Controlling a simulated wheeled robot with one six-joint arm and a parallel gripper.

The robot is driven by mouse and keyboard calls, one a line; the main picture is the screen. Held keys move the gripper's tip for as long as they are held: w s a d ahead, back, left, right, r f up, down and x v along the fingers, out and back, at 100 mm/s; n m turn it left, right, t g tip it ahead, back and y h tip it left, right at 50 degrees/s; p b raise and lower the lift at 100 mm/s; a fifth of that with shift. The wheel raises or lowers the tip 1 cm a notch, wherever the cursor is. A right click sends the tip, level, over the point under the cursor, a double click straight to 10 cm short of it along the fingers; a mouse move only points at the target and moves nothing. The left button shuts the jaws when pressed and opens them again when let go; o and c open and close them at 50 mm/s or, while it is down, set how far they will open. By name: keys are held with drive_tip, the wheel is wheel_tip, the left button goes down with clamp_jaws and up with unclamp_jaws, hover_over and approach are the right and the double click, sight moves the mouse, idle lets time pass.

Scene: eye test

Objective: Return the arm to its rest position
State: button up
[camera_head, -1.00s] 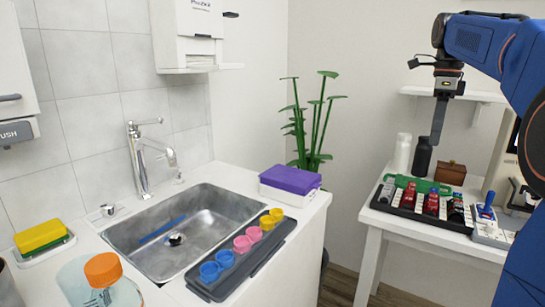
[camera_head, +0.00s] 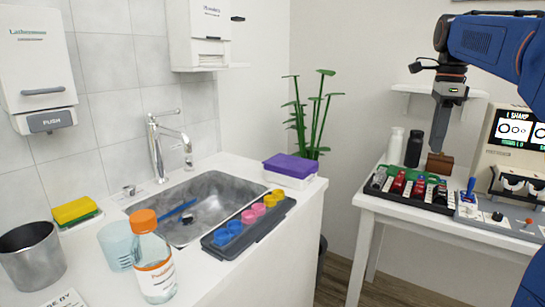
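My blue arm (camera_head: 490,42) reaches in from the right edge at the top. My gripper (camera_head: 437,148) hangs from it, pointing down, with a dark wrist and grey fingers. Its tip shows in front of the wall and just above a small brown box (camera_head: 439,164) on the white side table (camera_head: 410,215); the real distance is unclear. I see the fingers as one narrow shape, so their opening cannot be told. Nothing is seen hanging from them.
The side table holds a dark tray (camera_head: 435,206) of small items, white and black bottles (camera_head: 414,148), and an eye-test machine (camera_head: 512,155). The counter at left has a sink (camera_head: 210,205), colored cups on a dark rack (camera_head: 230,250), an orange-capped bottle (camera_head: 152,262) and a metal bin (camera_head: 32,256).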

drive_tip(key=s+a+f+n+t, duration=0.1)
drive_tip(key=s+a+f+n, duration=0.3)
drive_tip(key=s+f+n, duration=0.3)
drive_tip(key=s+a+f+n+t, duration=0.2)
drive_tip(key=s+a+f+n, duration=0.3)
drive_tip(key=s+f+n, duration=0.3)
drive_tip(key=s+a+f+n+t, duration=0.1)
drive_tip(key=s+a+f+n, duration=0.4)
drive_tip(key=s+f, duration=0.8)
drive_tip(key=n, duration=0.2)
drive_tip(key=shift+f+n, duration=0.35)
drive_tip(key=shift+n, duration=0.05)
drive_tip(key=shift+s+d, duration=0.1)
